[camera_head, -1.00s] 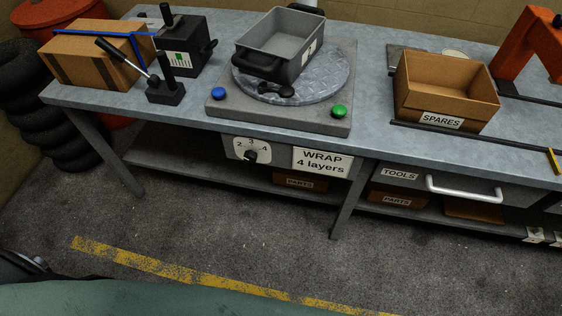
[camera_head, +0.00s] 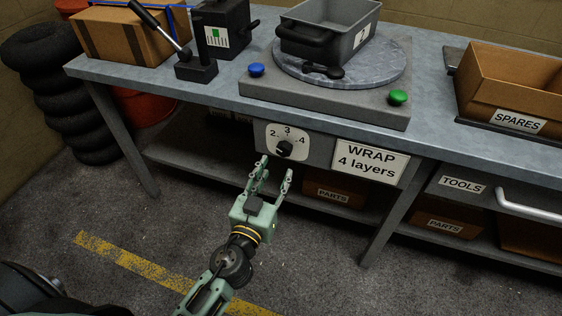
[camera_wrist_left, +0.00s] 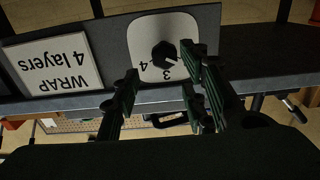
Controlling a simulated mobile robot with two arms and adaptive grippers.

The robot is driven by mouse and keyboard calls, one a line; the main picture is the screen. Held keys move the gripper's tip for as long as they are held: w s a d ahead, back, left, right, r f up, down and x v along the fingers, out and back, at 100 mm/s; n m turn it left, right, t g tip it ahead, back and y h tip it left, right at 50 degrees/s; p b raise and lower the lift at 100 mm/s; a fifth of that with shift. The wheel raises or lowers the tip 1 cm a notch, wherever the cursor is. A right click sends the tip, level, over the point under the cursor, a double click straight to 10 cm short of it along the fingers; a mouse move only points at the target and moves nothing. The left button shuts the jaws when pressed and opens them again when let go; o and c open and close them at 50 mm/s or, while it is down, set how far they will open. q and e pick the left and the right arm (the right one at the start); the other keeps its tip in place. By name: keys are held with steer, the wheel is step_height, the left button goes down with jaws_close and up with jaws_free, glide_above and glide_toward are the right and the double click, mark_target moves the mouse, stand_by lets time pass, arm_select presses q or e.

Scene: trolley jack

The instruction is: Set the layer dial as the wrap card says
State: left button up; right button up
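The layer dial (camera_head: 284,148) is a black knob on a white plate marked 2, 3 and 4, on the front panel under the bench top. In the left wrist view the dial (camera_wrist_left: 164,54) appears upside down; its light pointer mark seems turned toward the 2 side, where a finger hides the numeral. The wrap card (camera_head: 367,162) right of it reads "WRAP 4 layers". My left gripper (camera_head: 276,167) is open and empty, its fingertips just below and in front of the dial. Whether they touch it cannot be told. My right gripper is not in view.
Above the dial, the turntable base (camera_head: 325,108) carries a blue button (camera_head: 256,70), a green button (camera_head: 398,97) and a grey tote (camera_head: 335,40). A drawer handle (camera_head: 530,207) sticks out at the right. A lower shelf (camera_head: 200,163) runs beneath the bench.

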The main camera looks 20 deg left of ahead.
mark_target(286, 153)
arm_select(q)
steer(key=w+p, duration=0.1)
steer(key=w, duration=0.6)
steer(key=shift+w+d+p, duration=0.15)
steer(key=shift+w+p, duration=0.15)
steer(key=shift+p, duration=0.1)
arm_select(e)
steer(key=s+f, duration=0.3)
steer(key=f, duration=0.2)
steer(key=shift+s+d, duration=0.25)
arm_select(q)
steer(key=shift+c, duration=0.4)
jaws_close()
